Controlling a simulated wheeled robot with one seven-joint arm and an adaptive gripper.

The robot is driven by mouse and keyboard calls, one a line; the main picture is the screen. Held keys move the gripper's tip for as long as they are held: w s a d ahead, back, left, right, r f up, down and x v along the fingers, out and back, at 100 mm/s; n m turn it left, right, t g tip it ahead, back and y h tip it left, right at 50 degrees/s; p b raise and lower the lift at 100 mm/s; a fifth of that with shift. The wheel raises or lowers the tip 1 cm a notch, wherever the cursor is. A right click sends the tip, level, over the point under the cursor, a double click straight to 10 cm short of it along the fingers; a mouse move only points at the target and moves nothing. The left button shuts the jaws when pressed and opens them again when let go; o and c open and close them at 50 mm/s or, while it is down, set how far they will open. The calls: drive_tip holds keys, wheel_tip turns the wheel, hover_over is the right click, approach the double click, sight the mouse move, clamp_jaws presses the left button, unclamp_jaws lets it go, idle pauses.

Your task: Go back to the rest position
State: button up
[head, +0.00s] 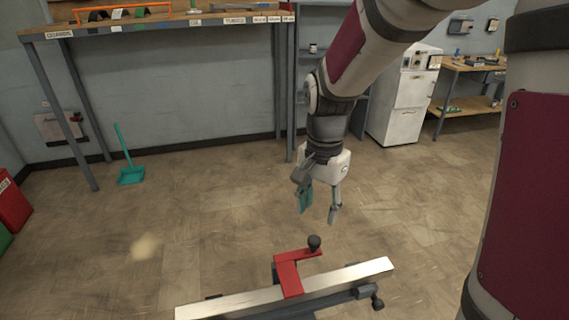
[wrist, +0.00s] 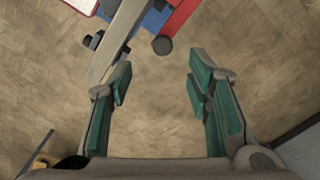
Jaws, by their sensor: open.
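A red bracket (head: 288,275) with a dark round knob (head: 314,242) sits across the bar. In the wrist view the bar (wrist: 122,38), the red part (wrist: 180,15) and the knob (wrist: 162,45) show at the top, beyond the fingertips.
A workbench (head: 160,27) with labelled edge stands along the back wall. A white cabinet (head: 405,100) and a wooden table (head: 470,66) stand at back right. The middle floor is clear.

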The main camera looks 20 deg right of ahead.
drive_tip(key=s+r+n+t+p, duration=0.2)
drive_tip(key=s+r+n, duration=0.3)
drive_tip(key=s+r, duration=0.3)
drive_tip(key=s+r+n+t+p, duration=0.2)
drive_tip(key=s+r+n, duration=0.3)
drive_tip(key=s+r, duration=0.3)
drive_tip(key=s, duration=0.4)
drive_tip(key=shift+s+d+n, duration=0.2)
drive_tip(key=shift+s+n, duration=0.1)
drive_tip(key=shift+n, duration=0.1)
drive_tip(key=shift+s, duration=0.1)
